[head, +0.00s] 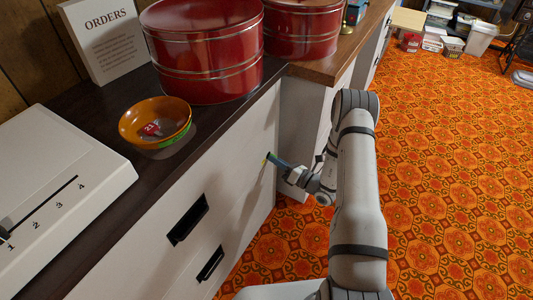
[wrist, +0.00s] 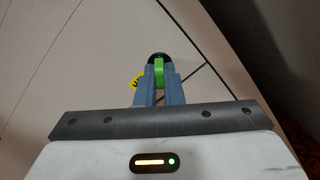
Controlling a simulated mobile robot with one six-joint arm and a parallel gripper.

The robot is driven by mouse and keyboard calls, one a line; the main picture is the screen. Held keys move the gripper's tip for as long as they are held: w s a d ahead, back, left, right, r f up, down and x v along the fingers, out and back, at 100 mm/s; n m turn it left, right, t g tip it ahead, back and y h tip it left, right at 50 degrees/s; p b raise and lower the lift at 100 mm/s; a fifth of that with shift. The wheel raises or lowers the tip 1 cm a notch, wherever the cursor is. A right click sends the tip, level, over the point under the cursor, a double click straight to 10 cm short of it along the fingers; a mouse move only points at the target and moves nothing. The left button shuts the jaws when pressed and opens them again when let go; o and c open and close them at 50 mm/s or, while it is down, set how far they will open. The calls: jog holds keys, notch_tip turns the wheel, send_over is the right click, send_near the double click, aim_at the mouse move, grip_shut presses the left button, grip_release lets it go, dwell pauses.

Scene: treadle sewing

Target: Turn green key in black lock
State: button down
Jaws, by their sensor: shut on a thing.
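The green key (wrist: 158,68) stands in the round black lock (wrist: 157,56) on the pale cabinet front in the wrist view. My gripper (wrist: 158,84) is shut on the green key, with one blue-grey finger on each side of it. A yellow tag with dark marks (wrist: 137,82) shows just left of the fingers. In the head view my gripper (head: 268,157) reaches the white cabinet front below the dark top's edge. There the key and lock are mostly hidden by the fingers and too small to make out.
An orange bowl (head: 155,121) holding a small red item stands on the dark cabinet top (head: 95,147). Red round tins (head: 205,50) and an ORDERS sign (head: 103,38) stand behind. Black recessed handles (head: 188,220) are on the drawers.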

jog(key=shift+a+r+m, duration=0.1)
jog(key=shift+m, duration=0.6)
jog(key=shift+p, duration=0.3)
jog(key=shift+r+m+h+p, duration=0.1)
jog(key=shift+m+h+p, duration=0.5)
jog(key=shift+m, duration=1.1)
